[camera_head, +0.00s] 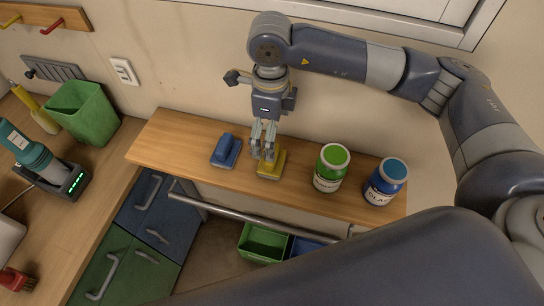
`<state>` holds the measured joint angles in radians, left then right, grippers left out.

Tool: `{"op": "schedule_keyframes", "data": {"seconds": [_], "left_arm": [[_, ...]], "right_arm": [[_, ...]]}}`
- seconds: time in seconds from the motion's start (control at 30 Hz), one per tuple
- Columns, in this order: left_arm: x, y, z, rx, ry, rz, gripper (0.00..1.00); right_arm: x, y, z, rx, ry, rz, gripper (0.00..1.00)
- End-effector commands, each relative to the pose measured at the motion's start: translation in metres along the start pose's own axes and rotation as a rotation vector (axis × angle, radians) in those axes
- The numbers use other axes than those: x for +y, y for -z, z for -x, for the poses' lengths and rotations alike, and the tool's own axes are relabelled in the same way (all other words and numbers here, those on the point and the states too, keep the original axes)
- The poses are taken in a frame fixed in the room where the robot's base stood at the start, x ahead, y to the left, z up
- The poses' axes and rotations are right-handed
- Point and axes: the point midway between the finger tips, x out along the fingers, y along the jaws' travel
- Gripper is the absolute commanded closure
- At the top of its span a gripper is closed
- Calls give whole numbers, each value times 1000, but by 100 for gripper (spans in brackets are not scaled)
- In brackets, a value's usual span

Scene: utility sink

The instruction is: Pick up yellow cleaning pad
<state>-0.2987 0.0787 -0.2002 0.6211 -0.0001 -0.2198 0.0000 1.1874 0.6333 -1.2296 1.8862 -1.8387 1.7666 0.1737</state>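The yellow cleaning pad (273,168) lies on the wooden shelf (172,145), near its front edge. My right gripper (264,155) reaches down from above, its arm coming in from the right. Its fingertips are at the pad's upper left part, and they partly cover the pad. A little yellow shows between the fingers. I cannot tell whether they press on the pad or only stand around it. The pad seems to rest on the shelf. My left gripper is not in view.
A blue pad (226,150) lies left of the yellow one. A green-lidded jar (329,178) and a blue-lidded jar (384,187) stand to the right. A metal rail (262,217) runs below the shelf front, above a green bin (263,243).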

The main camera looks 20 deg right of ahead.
Motion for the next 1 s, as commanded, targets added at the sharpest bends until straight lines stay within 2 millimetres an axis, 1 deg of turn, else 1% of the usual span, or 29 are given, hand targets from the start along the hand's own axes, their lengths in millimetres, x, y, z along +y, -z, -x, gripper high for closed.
{"op": "schedule_keyframes", "data": {"seconds": [0.03, 0.2, 0.47, 0.6, 0.7, 0.8, 0.97, 1.0], "left_arm": [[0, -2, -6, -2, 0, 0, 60], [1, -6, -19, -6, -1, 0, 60], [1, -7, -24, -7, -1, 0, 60], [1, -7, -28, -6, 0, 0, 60], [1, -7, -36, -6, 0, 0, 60], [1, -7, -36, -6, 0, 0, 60], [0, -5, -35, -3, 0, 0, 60], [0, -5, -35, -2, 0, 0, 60]], "right_arm": [[1, 0, -12, 2, -4, 0, 0], [2, 0, -40, 1, -5, 1, 0], [3, 1, -59, -1, -6, 2, 0], [4, 3, -81, 0, -7, 2, 0], [4, 3, -97, -2, -7, 2, 0], [4, 2, -102, -3, -5, 2, 0], [4, 2, -101, -4, -5, 2, 0], [4, 2, -101, -4, -5, 2, 5]]}}
